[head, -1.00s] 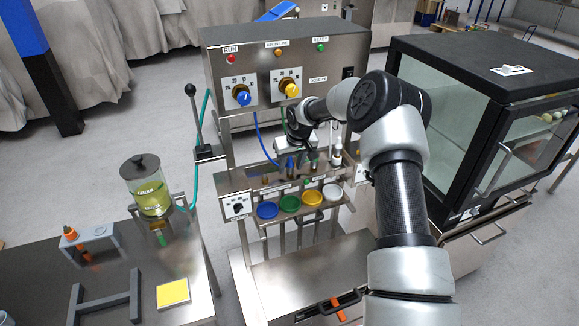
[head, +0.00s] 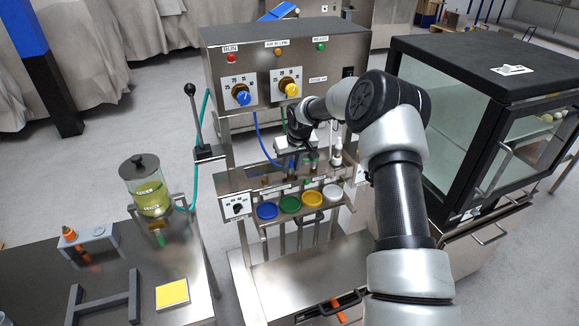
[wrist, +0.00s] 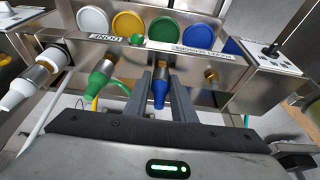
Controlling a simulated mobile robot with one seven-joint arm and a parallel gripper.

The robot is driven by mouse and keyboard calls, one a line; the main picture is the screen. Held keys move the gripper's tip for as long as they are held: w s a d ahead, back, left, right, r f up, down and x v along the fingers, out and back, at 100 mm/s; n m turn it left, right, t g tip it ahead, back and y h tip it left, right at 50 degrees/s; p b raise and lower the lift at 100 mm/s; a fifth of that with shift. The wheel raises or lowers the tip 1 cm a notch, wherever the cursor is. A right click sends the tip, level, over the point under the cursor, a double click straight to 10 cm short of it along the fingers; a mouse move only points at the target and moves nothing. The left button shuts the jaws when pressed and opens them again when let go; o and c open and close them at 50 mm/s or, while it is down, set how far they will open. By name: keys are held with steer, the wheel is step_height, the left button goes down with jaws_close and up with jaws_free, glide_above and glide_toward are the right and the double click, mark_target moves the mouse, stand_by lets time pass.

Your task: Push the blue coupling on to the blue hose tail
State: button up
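A blue tapered piece (wrist: 160,92) hangs below a brass fitting (wrist: 162,67) in the wrist view. I cannot tell coupling from hose tail where they meet. My gripper (wrist: 160,103) has one grey finger on each side of the blue piece. Any small gap between fingers and blue is too fine to tell. In the head view my gripper (head: 293,158) is low at the panel and hides most of the blue piece. The blue hose (head: 259,140) curves down from the machine to the panel, left of my gripper.
Green (wrist: 98,86) and white (wrist: 20,92) tapered pieces with brass collars stand beside the blue one. A bare brass stub (wrist: 211,75) is on its other side. Blue (head: 267,211), green (head: 290,204), yellow (head: 312,199) and white discs line the panel front. A glass-sided cabinet (head: 470,120) stands right of my arm.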

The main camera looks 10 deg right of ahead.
steer(key=o, duration=0.5)
jaws_close()
steer(key=shift+a, duration=0.1)
steer(key=shift+r, duration=0.5)
steer(key=shift+r+p, duration=0.55)
steer(key=shift+r, duration=0.35)
steer(key=shift+r+p, duration=1.45)
steer(key=shift+r, duration=1.7)
